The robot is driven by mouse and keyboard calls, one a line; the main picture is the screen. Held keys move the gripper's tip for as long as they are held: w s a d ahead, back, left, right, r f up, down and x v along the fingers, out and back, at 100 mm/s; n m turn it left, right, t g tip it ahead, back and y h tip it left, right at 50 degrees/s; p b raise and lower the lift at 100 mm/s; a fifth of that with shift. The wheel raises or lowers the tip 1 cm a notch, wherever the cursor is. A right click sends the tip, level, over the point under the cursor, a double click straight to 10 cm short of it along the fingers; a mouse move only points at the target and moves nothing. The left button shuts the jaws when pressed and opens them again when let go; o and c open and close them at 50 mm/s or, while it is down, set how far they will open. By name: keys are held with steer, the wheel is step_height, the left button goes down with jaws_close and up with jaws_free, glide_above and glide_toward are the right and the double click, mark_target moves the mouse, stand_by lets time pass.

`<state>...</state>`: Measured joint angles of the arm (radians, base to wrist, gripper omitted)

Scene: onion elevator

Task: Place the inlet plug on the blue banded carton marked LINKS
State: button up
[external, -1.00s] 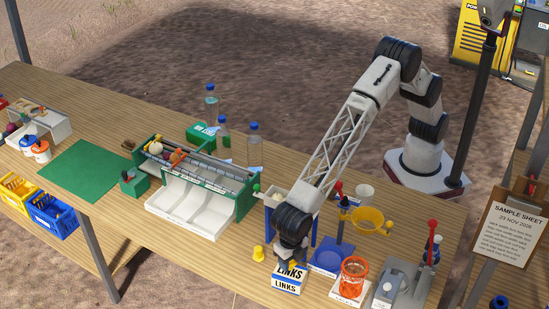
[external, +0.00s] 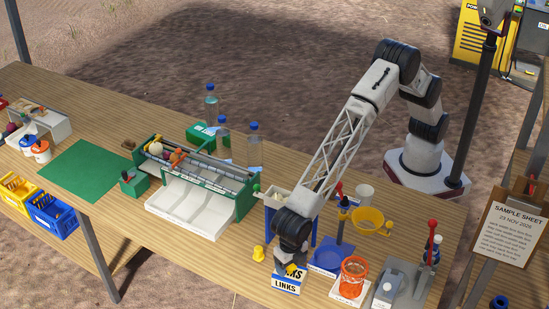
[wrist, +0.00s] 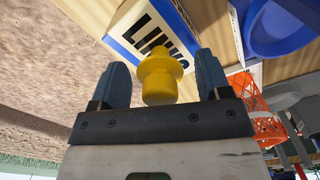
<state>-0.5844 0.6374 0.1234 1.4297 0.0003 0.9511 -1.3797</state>
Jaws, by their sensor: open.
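A yellow plug (wrist: 160,78) stands between the two fingers of my gripper (wrist: 161,82) in the wrist view. The jaws are open, with a gap on each side of the plug. Behind it is the white carton (wrist: 138,30) with a blue band and the word LINKS. In the external view my gripper (external: 291,266) is over the carton (external: 285,287), hiding part of its top, and the yellow plug (external: 292,270) shows at the fingertips. The plug appears to be at the carton's top; its contact is hard to see. A second yellow piece (external: 258,253) stands left of the carton.
A blue tray (external: 326,259) and an orange mesh cup (external: 353,274) stand right of the carton. A yellow funnel (external: 367,219) is behind them. A green sorter with white bins (external: 193,208) stands left. The bench's front edge is close to the carton.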

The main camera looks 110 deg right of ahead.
step_height(320, 180, up, 12)
steer(key=shift+r, duration=0.15)
stand_by(0.7)
steer(key=shift+d, duration=0.1)
stand_by(0.8)
steer(key=s+d+r+m, duration=0.3)
steer(key=s+d+r, duration=0.3)
steer(key=d, duration=0.6)
steer(key=s+d+r+m+t, duration=0.1)
steer(key=s+d+r+m, duration=0.4)
steer(key=d, duration=0.6)
steer(key=s+d+r+m, duration=0.2)
steer(key=s+d+r, duration=0.5)
steer(key=d, duration=0.5)
steer(key=s+d+m+t, duration=0.1)
steer(key=s+d+m, duration=0.2)
steer(key=s+d, duration=0.5)
steer(key=s+d+m, duration=0.4)
steer(key=s+d, duration=0.1)
steer(key=s, duration=0.5)
steer(key=s+d+f+m, duration=0.2)
steer(key=s+d+f, duration=0.1)
steer(key=s, duration=0.6)
steer(key=s+d+f+m, duration=0.3)
steer(key=s+d+f, duration=0.1)
steer(key=s, duration=0.5)
steer(key=shift+s+d+m+t, duration=0.2)
steer(key=shift+d+m+t, duration=0.1)
steer(key=shift+d, duration=0.05)
